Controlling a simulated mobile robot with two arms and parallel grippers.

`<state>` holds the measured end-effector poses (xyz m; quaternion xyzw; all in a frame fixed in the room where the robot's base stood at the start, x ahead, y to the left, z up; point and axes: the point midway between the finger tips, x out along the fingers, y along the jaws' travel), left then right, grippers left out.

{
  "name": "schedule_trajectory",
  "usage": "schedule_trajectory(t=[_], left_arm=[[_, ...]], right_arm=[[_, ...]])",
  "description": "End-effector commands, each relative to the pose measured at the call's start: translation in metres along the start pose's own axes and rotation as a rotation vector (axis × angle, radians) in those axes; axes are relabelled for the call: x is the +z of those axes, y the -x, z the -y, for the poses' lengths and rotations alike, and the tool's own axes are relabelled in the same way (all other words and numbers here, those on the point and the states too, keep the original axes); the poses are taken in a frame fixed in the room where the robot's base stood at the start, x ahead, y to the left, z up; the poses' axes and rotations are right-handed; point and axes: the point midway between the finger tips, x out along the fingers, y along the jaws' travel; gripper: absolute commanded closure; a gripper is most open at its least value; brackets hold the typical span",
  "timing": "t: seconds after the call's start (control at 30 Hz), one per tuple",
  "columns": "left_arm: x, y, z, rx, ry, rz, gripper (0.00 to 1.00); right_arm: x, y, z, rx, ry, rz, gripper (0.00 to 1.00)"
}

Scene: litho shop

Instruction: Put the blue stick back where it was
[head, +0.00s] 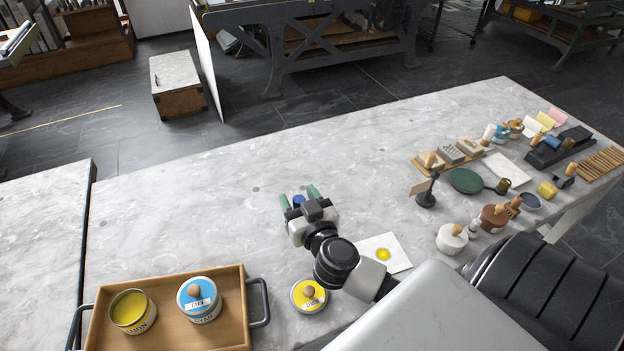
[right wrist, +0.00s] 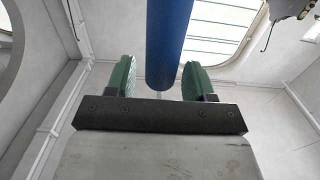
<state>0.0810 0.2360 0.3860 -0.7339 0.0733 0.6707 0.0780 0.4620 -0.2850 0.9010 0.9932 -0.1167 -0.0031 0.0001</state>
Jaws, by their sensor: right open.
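The blue stick (right wrist: 170,40) shows in the right wrist view as a smooth blue cylinder between the two green finger pads, its rounded end near the dark bar of the gripper. It runs out of the top of that view. In the head view only a small blue part of the stick (head: 298,200) shows between the green fingers. My right gripper (head: 299,194) is open, with the stick between its fingers; it also shows in the right wrist view (right wrist: 160,80). A gap shows on the left side of the stick. My left gripper is not in view.
A wooden tray (head: 246,300) holds a lemon tin (head: 131,313) and a cyan tin (head: 199,299). A yellow tin (head: 308,296) and a white sheet (head: 397,248) with a yellow dab lie near my right arm. Several tools crowd the right end. The marble table's middle (head: 230,200) is clear.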

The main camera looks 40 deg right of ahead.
Motion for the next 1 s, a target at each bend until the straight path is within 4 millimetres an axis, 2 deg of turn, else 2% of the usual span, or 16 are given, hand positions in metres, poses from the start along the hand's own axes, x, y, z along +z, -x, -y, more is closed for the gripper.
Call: schedule_trajectory(t=[0.2, 0.43, 0.63, 1.0], left_arm=[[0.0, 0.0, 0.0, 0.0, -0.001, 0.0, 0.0], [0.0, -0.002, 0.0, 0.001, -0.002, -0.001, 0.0], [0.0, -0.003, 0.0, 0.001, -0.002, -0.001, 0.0], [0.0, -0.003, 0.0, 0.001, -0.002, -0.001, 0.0]], right_arm=[[0.001, 0.05, 0.0, -0.002, 0.001, 0.004, 0.47], [0.001, 0.088, 0.0, 0.0, 0.0, 0.002, 0.47], [0.0, 0.101, 0.0, 0.0, 0.0, 0.0, 0.47], [-0.001, 0.102, 0.0, 0.0, -0.001, -0.001, 0.47]])
